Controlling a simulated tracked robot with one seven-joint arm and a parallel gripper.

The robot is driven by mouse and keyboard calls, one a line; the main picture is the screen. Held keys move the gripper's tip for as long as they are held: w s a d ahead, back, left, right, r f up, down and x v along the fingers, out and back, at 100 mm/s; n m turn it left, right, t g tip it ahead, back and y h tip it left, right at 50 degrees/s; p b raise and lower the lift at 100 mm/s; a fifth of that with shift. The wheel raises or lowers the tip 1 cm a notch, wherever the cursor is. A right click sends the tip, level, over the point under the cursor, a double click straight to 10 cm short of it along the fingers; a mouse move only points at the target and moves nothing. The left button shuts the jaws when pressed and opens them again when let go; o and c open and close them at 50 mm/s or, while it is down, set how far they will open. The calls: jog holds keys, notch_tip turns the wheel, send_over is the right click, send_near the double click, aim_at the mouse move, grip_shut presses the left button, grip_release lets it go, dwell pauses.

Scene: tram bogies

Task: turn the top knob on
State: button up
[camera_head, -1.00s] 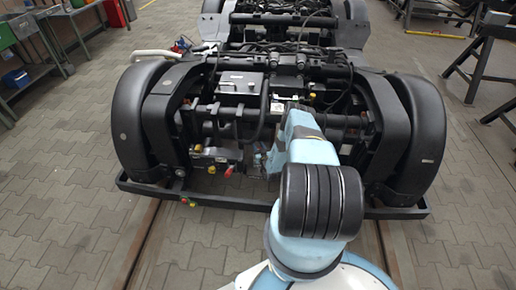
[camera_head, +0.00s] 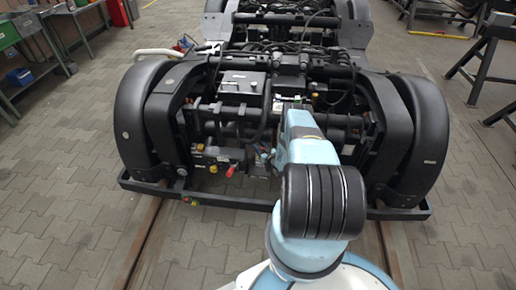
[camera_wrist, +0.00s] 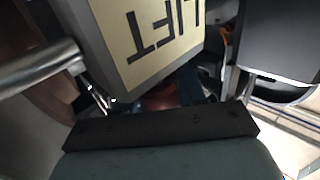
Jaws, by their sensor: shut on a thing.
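In the wrist view, my gripper (camera_wrist: 160,122) shows as a dark bar across the lower middle, and its fingertips are hard to make out. A dim red part (camera_wrist: 160,98), which looks like the knob, sits right at the far edge of that bar. My gripper is shut on it, though the grip itself is mostly hidden. The knob's turn position cannot be read. In the head view, my arm covers the gripper and the knob at the front of the bogie (camera_head: 240,85).
A pale yellow plate with upside-down lettering (camera_wrist: 150,40) is close above the gripper in the wrist view. A metal rod (camera_wrist: 38,68) lies at left. In the head view, a yellow knob (camera_head: 213,168) and a red knob (camera_head: 231,171) sit left of my arm.

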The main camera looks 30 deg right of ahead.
jog(key=o, duration=1)
jog(key=shift+c, duration=0.2)
jog(key=s+d, duration=0.1)
jog(key=s, duration=1.2)
jog(key=shift+s+d, duration=0.35)
jog(key=shift+d, duration=0.05)
